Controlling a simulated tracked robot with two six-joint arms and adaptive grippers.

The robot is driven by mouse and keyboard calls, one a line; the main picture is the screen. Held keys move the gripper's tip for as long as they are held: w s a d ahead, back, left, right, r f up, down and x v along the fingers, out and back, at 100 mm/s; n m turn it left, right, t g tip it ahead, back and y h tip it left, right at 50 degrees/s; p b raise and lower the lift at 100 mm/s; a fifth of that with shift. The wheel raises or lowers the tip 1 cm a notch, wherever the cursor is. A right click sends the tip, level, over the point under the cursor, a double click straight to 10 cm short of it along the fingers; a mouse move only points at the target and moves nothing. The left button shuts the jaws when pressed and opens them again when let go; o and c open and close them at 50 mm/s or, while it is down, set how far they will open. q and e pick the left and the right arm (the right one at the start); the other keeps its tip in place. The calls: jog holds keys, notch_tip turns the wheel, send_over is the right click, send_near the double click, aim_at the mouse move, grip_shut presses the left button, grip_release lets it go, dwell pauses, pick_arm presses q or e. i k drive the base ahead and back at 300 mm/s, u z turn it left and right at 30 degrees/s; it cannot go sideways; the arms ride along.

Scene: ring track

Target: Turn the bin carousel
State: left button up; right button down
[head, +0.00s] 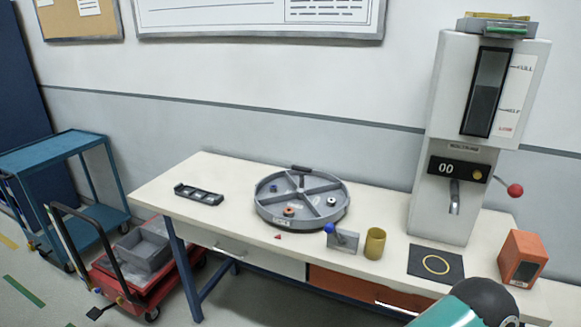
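The bin carousel (264,212) is a round, shallow grey tray on the white bench, split by spokes into wedge compartments. A black handle (301,169) sits on its rim at the far side. A blue part (273,188) lies in the back-left compartment, an orange part (289,211) in the front one and a dark grey part (331,201) in the right one. A small label shows on the front-left wall. A red triangle mark (278,236) is on the bench in front of it. Neither of my grippers is in view.
Close in front of the carousel stand a blue-knobbed lever block (342,238) and a brass cup (375,243). A dispenser (441,220), a dark mat with a ring (418,264) and an orange box (521,257) are to the right. A black rack (199,194) lies left.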

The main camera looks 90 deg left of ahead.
aim_at(307, 190)
jog(key=k, duration=1.05)
jog(key=u, duration=1.5)
jog(key=i, duration=1)
jog(key=u, duration=0.15)
